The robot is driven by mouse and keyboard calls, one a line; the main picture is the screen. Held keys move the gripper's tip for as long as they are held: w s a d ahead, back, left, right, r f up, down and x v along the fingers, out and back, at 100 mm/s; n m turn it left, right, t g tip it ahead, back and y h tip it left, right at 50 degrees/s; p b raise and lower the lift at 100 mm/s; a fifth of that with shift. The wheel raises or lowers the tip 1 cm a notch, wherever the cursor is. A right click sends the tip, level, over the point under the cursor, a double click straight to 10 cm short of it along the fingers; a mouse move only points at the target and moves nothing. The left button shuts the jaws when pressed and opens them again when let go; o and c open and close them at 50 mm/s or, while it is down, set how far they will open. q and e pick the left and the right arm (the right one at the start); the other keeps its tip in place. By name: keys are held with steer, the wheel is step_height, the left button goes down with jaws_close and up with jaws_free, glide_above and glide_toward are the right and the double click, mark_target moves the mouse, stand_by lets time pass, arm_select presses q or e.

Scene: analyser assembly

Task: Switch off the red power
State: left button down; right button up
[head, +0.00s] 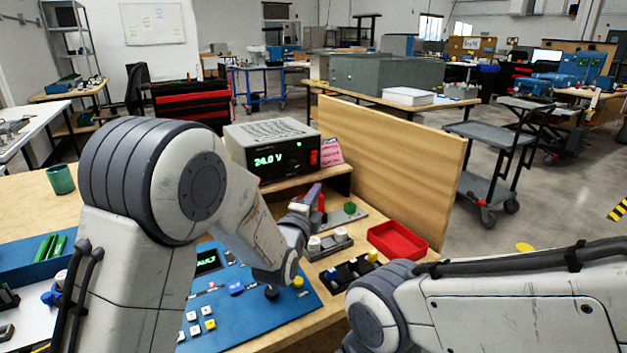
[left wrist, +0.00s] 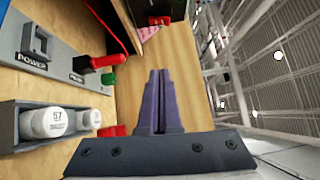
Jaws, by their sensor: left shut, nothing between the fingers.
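A grey plate marked POWER (left wrist: 30,62) shows in the left wrist view, with a metal bracket and a red-handled lever (left wrist: 108,61) on a dark shaft. In the head view the red handle (head: 321,203) stands just beside my left gripper (head: 315,188). The left gripper's purple fingers (left wrist: 160,100) are shut together and empty, apart from the red handle in the wrist view. A power supply (head: 270,142) behind reads 24.0 V, with a red switch (head: 314,158) and a lit green lamp. My right arm shows at right, but its gripper is out of view.
A holder with white-capped bottles (left wrist: 50,122) sits close to the left gripper. A red tray (head: 397,240) and a black compartment tray (head: 350,273) stand to the right. A blue control panel (head: 265,315) lies in front. A wooden partition (head: 390,165) stands behind the bench.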

arm_select(q)
steer(key=shift+w+a+f+m+t, duration=0.15)
steer(key=shift+w+a+m+t, duration=0.25)
steer(key=shift+a+m+t, duration=0.1)
arm_select(e)
steer(key=shift+f, duration=0.65)
arm_select(q)
glide_toward(317, 154)
steer(key=d, duration=0.1)
steer(key=w+d, duration=0.1)
steer(key=d, duration=0.1)
steer(key=shift+w+d, duration=0.25)
steer(key=shift+w, duration=0.1)
steer(key=w, duration=0.1)
steer(key=w+a, duration=0.1)
steer(key=w, duration=0.1)
steer(key=shift+a+r, duration=0.2)
steer(key=shift+r, duration=0.2)
steer(key=shift+w+a+r, duration=0.1)
steer(key=shift+w+a, duration=0.1)
steer(key=shift+w, duration=0.25)
arm_select(e)
steer(key=shift+r, duration=0.25)
steer(key=shift+r, duration=0.1)
